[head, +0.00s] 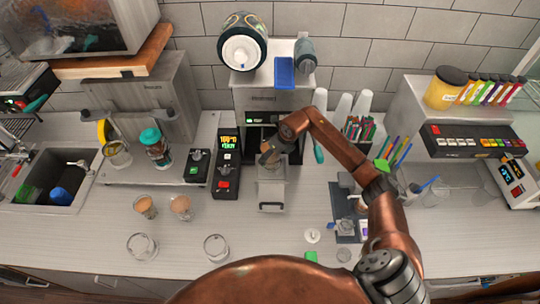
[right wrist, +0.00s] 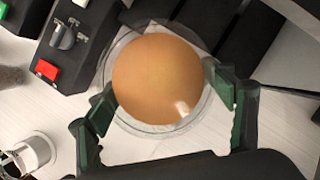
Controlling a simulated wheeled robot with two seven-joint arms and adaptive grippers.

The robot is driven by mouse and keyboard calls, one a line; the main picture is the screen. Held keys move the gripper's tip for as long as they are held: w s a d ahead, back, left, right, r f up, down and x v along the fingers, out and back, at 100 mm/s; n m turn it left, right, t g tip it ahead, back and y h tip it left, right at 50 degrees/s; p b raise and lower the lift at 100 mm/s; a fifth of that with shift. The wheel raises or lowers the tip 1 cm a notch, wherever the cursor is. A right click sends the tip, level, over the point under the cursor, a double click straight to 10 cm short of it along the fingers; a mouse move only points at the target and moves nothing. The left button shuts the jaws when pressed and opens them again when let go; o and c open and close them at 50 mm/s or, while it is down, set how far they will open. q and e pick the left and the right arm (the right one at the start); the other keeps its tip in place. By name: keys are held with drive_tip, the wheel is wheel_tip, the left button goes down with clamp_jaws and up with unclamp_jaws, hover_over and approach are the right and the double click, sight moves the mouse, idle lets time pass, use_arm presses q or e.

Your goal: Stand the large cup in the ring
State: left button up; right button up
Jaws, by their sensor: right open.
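The large cup, filled with a tan drink (right wrist: 158,80) and with a clear rim, is seen from above in the right wrist view. My right gripper (right wrist: 160,92) is open, with its green fingers on either side of the cup. In the head view my right gripper (head: 268,156) is at the front of the cup sealer (head: 262,98), above its pulled-out metal holder (head: 271,193). The cup is mostly hidden there by the gripper. The ring is not clearly visible, and I cannot tell whether the cup sits fully in it. My left gripper is not in view.
Two cups of brown drink (head: 145,207) (head: 181,208) and two clear cups (head: 141,246) (head: 215,247) stand on the counter at left. A black control box (head: 227,165) is close left of the holder. A dark tray of small items (head: 347,228) lies to the right.

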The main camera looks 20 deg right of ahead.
drive_tip(key=b+v, duration=0.1)
drive_tip(key=v, duration=0.4)
use_arm(q)
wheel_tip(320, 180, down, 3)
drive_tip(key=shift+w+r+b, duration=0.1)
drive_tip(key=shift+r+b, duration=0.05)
drive_tip(key=shift+b, duration=0.6)
use_arm(e)
drive_tip(key=v, duration=0.6)
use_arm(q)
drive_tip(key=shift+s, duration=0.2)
use_arm(e)
drive_tip(key=shift+a, duration=0.1)
